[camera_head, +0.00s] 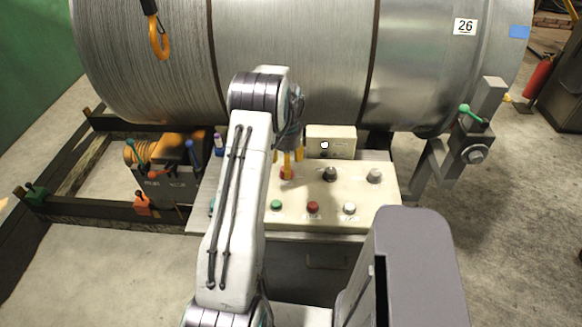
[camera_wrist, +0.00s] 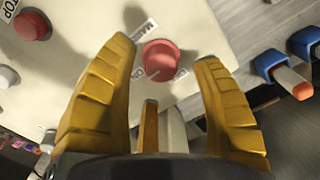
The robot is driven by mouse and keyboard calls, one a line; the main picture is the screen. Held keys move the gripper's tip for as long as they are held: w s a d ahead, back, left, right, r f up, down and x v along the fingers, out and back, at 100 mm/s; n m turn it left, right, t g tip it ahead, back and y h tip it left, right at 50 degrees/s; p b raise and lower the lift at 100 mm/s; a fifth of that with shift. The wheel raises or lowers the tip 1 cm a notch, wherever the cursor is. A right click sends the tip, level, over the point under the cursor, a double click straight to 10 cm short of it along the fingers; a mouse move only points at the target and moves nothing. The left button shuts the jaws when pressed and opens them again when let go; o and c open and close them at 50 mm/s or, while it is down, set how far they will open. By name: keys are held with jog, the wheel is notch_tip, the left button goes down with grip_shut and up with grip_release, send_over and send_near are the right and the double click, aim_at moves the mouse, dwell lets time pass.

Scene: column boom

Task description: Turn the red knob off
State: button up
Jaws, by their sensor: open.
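The red knob (camera_wrist: 160,60) stands on the cream control panel (camera_wrist: 112,14), with a label reading "MAIN" beside it in the wrist view. My gripper (camera_wrist: 168,52) is open, with yellow fingers on either side of the knob in that view; I cannot tell whether any finger touches it. In the head view, my gripper (camera_head: 288,160) points down at the panel's upper left, and the red knob (camera_head: 287,174) shows partly behind the fingertips. The panel (camera_head: 335,190) carries the knob in its upper row.
The panel also has a black knob (camera_head: 330,174), a grey knob (camera_head: 375,176), and green (camera_head: 276,205), red (camera_head: 313,208) and white (camera_head: 349,208) buttons. A small box (camera_head: 343,139) stands behind them. Levers (camera_head: 165,173) are at left. A large drum (camera_head: 300,60) fills the back.

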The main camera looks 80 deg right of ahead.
jog(key=shift+f, duration=1.3)
jog(key=c, duration=1.2)
grip_shut()
